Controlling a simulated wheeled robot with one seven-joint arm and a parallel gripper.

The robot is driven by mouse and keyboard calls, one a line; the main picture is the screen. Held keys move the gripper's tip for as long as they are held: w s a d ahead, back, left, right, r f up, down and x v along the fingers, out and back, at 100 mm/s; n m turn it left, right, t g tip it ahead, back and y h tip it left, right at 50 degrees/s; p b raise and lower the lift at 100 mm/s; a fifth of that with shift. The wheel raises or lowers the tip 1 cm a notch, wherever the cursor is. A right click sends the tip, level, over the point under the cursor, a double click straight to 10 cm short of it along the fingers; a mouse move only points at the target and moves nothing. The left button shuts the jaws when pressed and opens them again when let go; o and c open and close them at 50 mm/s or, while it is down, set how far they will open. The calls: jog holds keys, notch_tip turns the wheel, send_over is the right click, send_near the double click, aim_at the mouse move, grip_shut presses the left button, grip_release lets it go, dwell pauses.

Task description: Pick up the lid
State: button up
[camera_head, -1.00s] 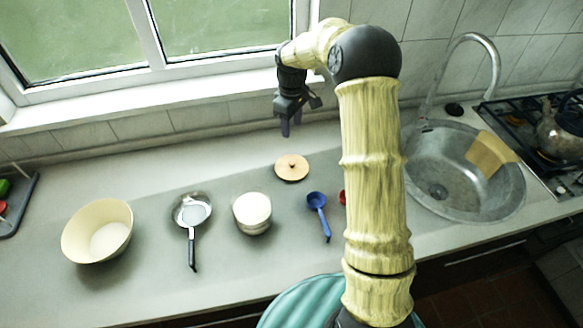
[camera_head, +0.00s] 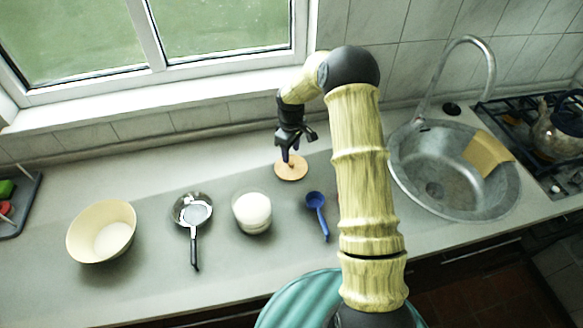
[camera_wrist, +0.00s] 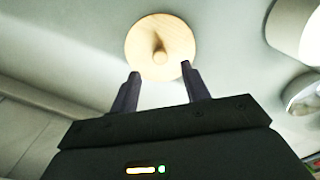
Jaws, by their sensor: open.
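The lid (camera_head: 291,170) is a round, pale wooden disc with a small knob, lying flat on the counter behind the white pot and the blue ladle. It also shows in the wrist view (camera_wrist: 172,42), beyond the fingertips, with its knob near its middle. My gripper (camera_head: 290,158) is above the lid in the head view, pointing down, and its fingers overlap the lid's far part there. In the wrist view my gripper (camera_wrist: 159,76) has its two fingers apart with nothing between them. The knob lies just past the gap between the fingertips.
A white pot (camera_head: 252,212), a blue ladle (camera_head: 317,203), a steel pan (camera_head: 192,210) and a cream bowl (camera_head: 100,231) stand on the counter. A sink (camera_head: 462,195) is at the right. The window wall runs close behind. Counter around the lid is clear.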

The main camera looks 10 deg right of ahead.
aim_at(291, 162)
notch_tip(291, 162, down, 4)
jog(key=shift+f+p, duration=0.25)
jog(key=shift+p, duration=0.9)
jog(key=shift+a+f, duration=0.1)
jog(key=shift+f, duration=0.2)
jog(key=shift+d, duration=0.25)
jog(key=shift+s, duration=0.1)
jog(key=shift+a, duration=0.15)
grip_shut()
